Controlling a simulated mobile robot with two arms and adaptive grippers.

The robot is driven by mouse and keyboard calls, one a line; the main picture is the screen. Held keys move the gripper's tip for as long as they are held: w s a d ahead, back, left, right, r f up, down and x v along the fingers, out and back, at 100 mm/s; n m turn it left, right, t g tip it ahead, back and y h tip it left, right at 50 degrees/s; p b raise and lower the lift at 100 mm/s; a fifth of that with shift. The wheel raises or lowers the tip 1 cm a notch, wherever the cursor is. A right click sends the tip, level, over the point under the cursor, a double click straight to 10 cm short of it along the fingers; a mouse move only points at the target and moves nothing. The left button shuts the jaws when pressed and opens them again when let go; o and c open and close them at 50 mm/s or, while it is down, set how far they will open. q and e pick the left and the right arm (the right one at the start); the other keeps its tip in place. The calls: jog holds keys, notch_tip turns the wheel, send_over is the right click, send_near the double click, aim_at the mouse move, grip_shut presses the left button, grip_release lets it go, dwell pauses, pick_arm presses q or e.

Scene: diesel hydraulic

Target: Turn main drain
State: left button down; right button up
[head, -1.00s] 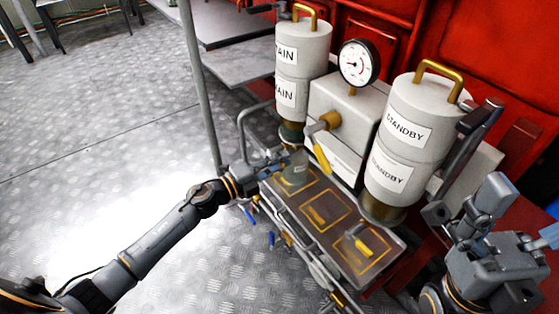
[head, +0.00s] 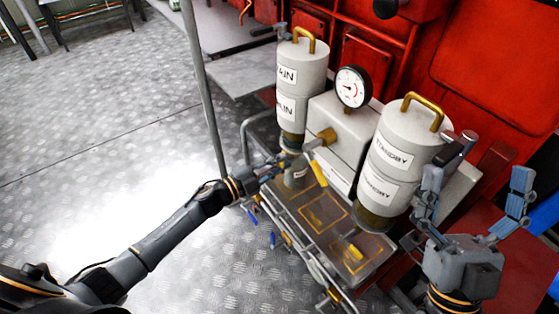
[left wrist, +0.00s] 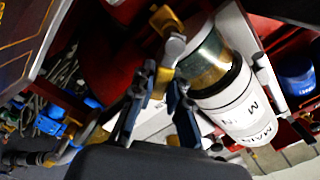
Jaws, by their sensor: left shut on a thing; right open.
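The main filter is a white canister (head: 302,80) with MAIN labels and a bowl below it. It also shows in the left wrist view (left wrist: 238,105), with its glass and brass bowl (left wrist: 207,62). My left gripper (head: 284,166) is under this canister. In the left wrist view its fingers (left wrist: 160,88) are shut on a small brass piece, the main drain (left wrist: 163,80), beside the bowl. In the head view the gripper hides most of the drain. My right gripper (head: 475,192) is open and empty, to the right of the standby canister (head: 400,150).
A selector valve with a yellow handle (head: 319,173) sits between the canisters, below a round gauge (head: 353,87). A tray (head: 325,222) with yellow-outlined areas lies beneath. Another yellow handle (head: 355,252) is under the standby canister. A grey post (head: 204,90) stands left of the left gripper.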

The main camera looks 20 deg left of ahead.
pick_arm(q)
jog(key=shift+r+n, duration=0.1)
jog(key=shift+n, duration=0.2)
pick_arm(e)
jog(key=shift+w+a+f+g+h, duration=0.1)
jog(key=shift+w+f+g+h, duration=0.05)
jog(key=shift+w+f+g, duration=0.5)
jog(key=shift+w+a+f+g+h, duration=0.15)
jog(key=shift+w+f+g, duration=0.25)
jog(key=shift+w, duration=0.3)
pick_arm(q)
jog(key=c, duration=1.3)
grip_release()
jog(key=v, duration=1.2)
jog(key=shift+a, duration=0.1)
